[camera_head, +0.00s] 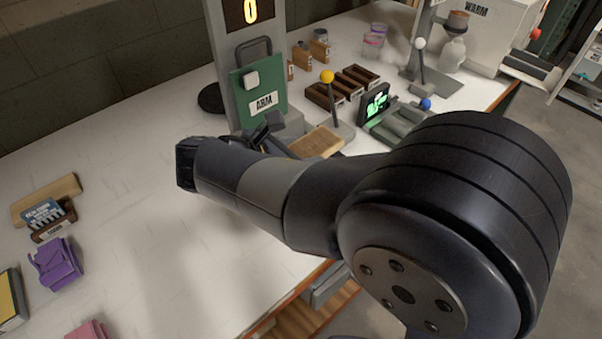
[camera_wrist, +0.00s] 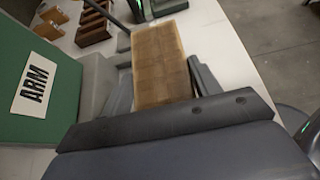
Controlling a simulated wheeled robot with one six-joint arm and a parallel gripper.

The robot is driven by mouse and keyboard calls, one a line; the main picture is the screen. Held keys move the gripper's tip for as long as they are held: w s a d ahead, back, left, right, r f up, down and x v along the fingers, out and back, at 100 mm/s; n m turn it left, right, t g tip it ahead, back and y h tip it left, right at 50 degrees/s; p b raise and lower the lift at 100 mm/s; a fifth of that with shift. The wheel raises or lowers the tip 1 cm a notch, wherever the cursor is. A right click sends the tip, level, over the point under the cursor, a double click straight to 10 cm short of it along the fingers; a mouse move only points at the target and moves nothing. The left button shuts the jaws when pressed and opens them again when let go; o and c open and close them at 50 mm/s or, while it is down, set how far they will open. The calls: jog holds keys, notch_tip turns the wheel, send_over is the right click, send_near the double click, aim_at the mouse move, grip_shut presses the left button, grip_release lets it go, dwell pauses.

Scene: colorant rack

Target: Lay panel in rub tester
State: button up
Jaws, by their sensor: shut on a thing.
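A tan wooden panel (camera_wrist: 160,62) lies between the two dark fingers of my gripper (camera_wrist: 163,82) in the wrist view. The gripper is shut on it. In the head view the panel (camera_head: 317,142) shows just beyond my arm, at the foot of a grey upright machine that looks like the rub tester (camera_head: 222,60). This machine has a display reading 0 and a green plate marked ARM (camera_head: 258,85); the plate (camera_wrist: 38,85) is close on the left in the wrist view. My arm hides most of the gripper in the head view. I cannot tell whether the panel touches the machine's base.
A yellow-knobbed lever (camera_head: 328,78) stands just behind the panel. Brown wooden trays (camera_head: 342,86) and a device with a green-lit screen (camera_head: 376,104) stand beyond. A purple item (camera_head: 55,263) lies at the left. The white bench top (camera_head: 130,200) is clear in front of the machine.

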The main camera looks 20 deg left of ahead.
jog(key=shift+f, duration=2.85)
jog(key=shift+f, duration=0.15)
jog(key=o, duration=1)
jog(key=shift+s+a+r, duration=0.15)
jog(key=shift+s+r, duration=0.1)
jog(key=shift+r, duration=0.1)
jog(key=v, duration=1.1)
jog(key=shift+s, duration=0.2)
